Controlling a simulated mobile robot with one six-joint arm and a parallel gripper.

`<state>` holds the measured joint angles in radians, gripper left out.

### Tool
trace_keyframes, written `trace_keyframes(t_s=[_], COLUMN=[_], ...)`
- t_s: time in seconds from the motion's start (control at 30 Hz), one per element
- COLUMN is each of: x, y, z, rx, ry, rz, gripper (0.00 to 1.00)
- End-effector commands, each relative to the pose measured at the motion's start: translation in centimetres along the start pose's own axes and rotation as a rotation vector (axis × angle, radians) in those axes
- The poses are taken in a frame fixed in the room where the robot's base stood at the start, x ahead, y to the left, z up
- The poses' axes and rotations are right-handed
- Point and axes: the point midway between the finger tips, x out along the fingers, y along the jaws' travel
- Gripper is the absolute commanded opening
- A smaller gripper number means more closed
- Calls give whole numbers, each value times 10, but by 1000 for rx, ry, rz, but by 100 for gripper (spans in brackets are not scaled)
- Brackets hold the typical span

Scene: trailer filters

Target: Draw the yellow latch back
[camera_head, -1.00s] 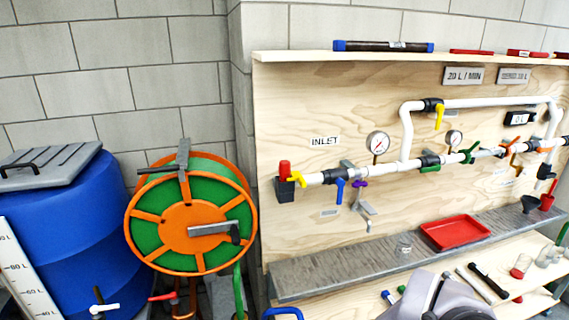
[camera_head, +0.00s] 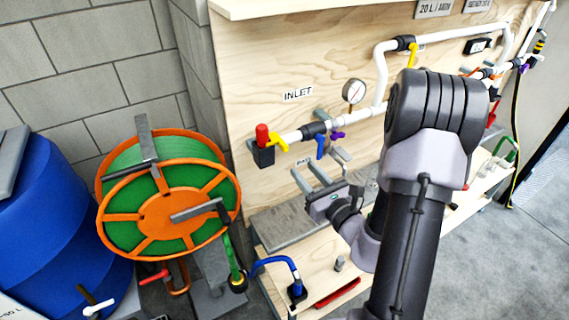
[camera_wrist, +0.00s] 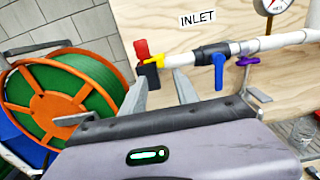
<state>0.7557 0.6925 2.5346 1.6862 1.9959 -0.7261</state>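The yellow latch (camera_head: 277,142) sits at the left end of the white pipe, beside the black fitting (camera_head: 262,156) with a red cap (camera_head: 262,134). In the wrist view the yellow latch (camera_wrist: 154,60) shows just beyond my fingertips, with the black fitting (camera_wrist: 148,76) between them in the picture. My gripper (camera_head: 306,168) is open and empty, in front of the board, below and right of the latch in the head view. In the wrist view my gripper (camera_wrist: 160,76) has its two fingers spread apart. I see no contact with the latch.
A blue handle (camera_head: 320,147) and a purple handle (camera_head: 337,136) are on the pipe right of the latch. An orange and green hose reel (camera_head: 168,215) stands left of the board. A grey shelf (camera_head: 285,228) runs below the pipe.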

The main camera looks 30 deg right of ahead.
Motion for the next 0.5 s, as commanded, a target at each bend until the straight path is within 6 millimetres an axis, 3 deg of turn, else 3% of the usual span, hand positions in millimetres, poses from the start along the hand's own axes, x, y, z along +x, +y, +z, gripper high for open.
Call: trace_keyframes(t_s=[0.03, 0.1, 0.3, 0.5], x=[7, 15, 69, 96], y=[1, 1, 1, 0], z=[-11, -10, 3, 2], rx=[-7, -2, 4, 6], ry=[-6, -8, -2, -1], rz=[2, -2, -2, -3], gripper=[36, 36, 36, 36])
